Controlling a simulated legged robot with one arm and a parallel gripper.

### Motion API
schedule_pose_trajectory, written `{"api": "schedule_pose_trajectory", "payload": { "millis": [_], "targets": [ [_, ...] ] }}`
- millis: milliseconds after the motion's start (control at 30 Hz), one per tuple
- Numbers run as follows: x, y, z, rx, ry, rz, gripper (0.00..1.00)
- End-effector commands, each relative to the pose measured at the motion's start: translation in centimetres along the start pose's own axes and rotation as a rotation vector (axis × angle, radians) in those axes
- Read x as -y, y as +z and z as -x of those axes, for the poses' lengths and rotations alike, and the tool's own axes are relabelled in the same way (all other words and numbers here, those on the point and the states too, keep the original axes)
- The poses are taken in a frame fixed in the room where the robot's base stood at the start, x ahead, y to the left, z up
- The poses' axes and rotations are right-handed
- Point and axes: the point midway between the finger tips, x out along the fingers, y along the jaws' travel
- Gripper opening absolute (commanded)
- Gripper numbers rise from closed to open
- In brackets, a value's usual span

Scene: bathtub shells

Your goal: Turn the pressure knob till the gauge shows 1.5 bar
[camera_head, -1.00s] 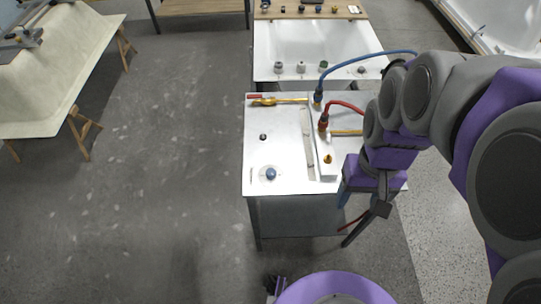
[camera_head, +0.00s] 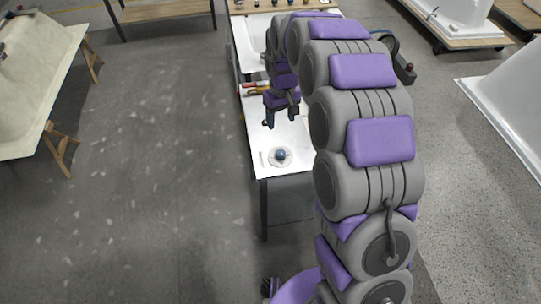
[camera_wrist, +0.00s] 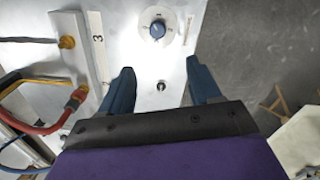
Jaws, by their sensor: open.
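The pressure knob (camera_head: 280,154) is a round blue knob on a white dial plate near the front of the white bench. It also shows in the wrist view (camera_wrist: 157,29), ringed by a scale, at the top centre. My gripper (camera_head: 280,119) is open above the bench, farther back than the knob in the head view. In the wrist view my gripper (camera_wrist: 160,66) has its two dark blue fingers apart and empty, with the knob beyond their tips, untouched. I cannot make out a gauge or its reading in either view; my arm hides much of the bench.
A small metal toggle (camera_wrist: 161,86) shows between the fingers. A panel strip (camera_wrist: 97,40) marked 3, brass fittings, and red (camera_wrist: 60,118), blue and yellow hoses lie at left. The bench's front edge (camera_head: 288,175) is near the knob. Grey floor (camera_head: 150,170) left of it is open.

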Motion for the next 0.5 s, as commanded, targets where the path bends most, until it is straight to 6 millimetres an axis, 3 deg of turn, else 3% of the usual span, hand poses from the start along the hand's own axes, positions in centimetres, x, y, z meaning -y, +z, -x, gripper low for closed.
{"api": "schedule_pose_trajectory", "payload": {
  "millis": [267, 500],
  "targets": [
    [-0.9, -0.8, -1.6, -0.012, -0.005, 0.017, 0.63],
    [0.1, -1.2, -5.9, 0.0, 0.003, 0.017, 0.63]
  ]
}}
